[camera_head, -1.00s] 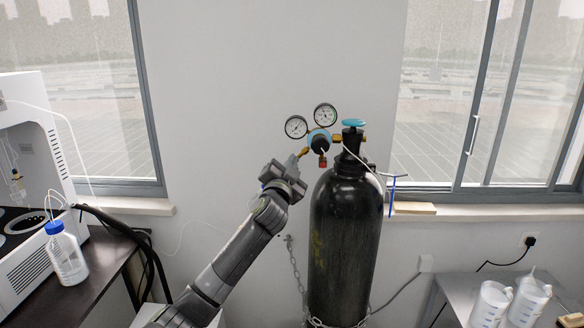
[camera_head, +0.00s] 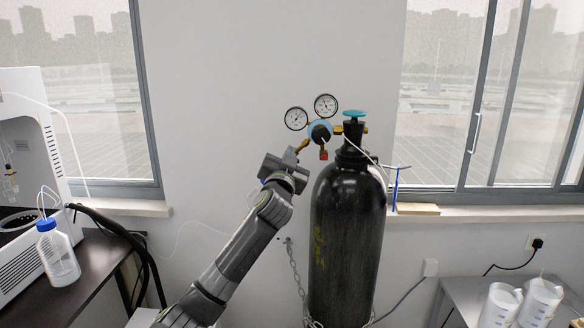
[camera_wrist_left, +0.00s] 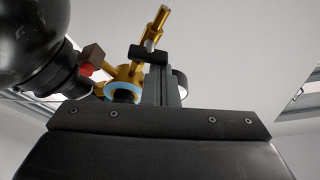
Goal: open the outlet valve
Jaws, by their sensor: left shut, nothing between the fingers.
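A black gas cylinder (camera_head: 346,235) stands upright against the wall with a teal handwheel (camera_head: 355,114) on top. Its regulator has a blue-rimmed dark knob (camera_head: 320,132), two round gauges (camera_head: 326,105) and a red fitting (camera_head: 324,154). A brass outlet piece (camera_head: 303,146) slants down on the regulator's left side. In the left wrist view a brass outlet piece (camera_wrist_left: 155,27) rises beyond my finger ends. My left gripper (camera_head: 290,160) is just below and left of the outlet piece, shut and empty. Its fingers (camera_wrist_left: 160,78) show together in the wrist view; I cannot tell whether they touch the brass.
A chain (camera_head: 295,268) hangs beside the cylinder. A white instrument (camera_head: 28,250) and a blue-capped bottle (camera_head: 58,255) stand on the left bench. White beakers (camera_head: 540,303) stand on the right table. The wall left of the regulator is free.

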